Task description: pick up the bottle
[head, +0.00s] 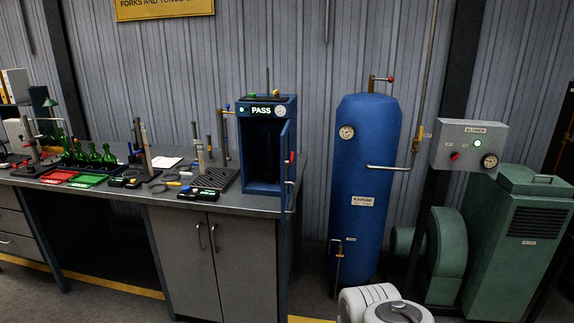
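Several green glass bottles (94,157) stand upright, close together, on the workbench (232,208) at the left. They are small in the view, and I cannot tell which one the task means. No other bottle is clear to see. My gripper is not in view, so its state and its distance from the bottles do not show.
A red tray (58,177) and a green tray (86,181) lie in front of the bottles. Tool stands (146,160) and a blue PASS cabinet (243,150), door open, stand further right. A blue tank (364,190) and green machine (515,245) stand beyond the bench.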

